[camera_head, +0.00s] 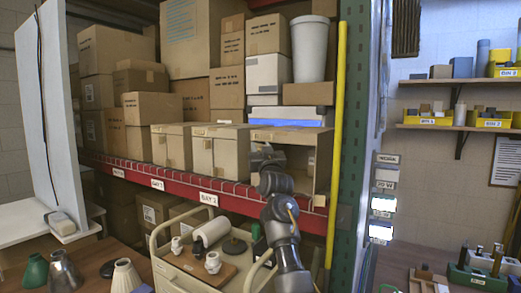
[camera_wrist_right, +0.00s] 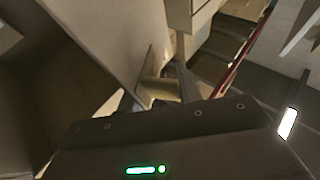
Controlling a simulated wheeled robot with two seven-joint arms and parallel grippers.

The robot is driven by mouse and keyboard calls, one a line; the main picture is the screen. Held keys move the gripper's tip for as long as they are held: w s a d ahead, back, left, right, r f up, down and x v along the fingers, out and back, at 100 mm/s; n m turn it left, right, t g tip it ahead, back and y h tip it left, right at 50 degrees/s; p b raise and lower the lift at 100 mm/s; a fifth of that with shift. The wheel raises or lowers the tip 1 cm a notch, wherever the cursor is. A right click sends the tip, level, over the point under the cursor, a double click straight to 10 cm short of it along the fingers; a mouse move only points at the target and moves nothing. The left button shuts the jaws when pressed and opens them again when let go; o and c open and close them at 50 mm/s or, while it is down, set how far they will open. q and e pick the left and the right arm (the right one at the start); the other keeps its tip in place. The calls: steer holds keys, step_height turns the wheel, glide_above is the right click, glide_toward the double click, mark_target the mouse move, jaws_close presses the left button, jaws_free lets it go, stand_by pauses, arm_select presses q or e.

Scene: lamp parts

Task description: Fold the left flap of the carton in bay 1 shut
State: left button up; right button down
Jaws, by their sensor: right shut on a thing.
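The open carton (camera_head: 290,134) stands at the right end of the red-beamed shelf, with its front towards me and its inside partly hidden by my arm. Its bay label is hidden, but the carton to its left is above a label that seems to read BAY 2. My right gripper (camera_head: 262,155) is at the left side of the opening. In the right wrist view, the tan left flap (camera_wrist_right: 105,35) runs down to the fingers (camera_wrist_right: 162,90), which are shut on its edge. The flap stands out from the carton, not flat across the front. My left gripper is out of view.
Two closed cartons (camera_head: 220,155) stand left of the open one. A yellow pole (camera_head: 338,130) and a green upright (camera_head: 362,120) stand close on the right. Below is a cream cart (camera_head: 190,270) with lamp parts. More boxes are stacked behind.

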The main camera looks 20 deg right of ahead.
steer(key=shift+d+r, duration=0.1)
steer(key=shift+r, duration=0.1)
stand_by(0.4)
steer(key=c, duration=1.2)
jaws_free()
steer(key=shift+o, duration=0.6)
steer(key=shift+f, duration=0.2)
steer(key=b+v, duration=0.4)
steer(key=v, duration=0.7)
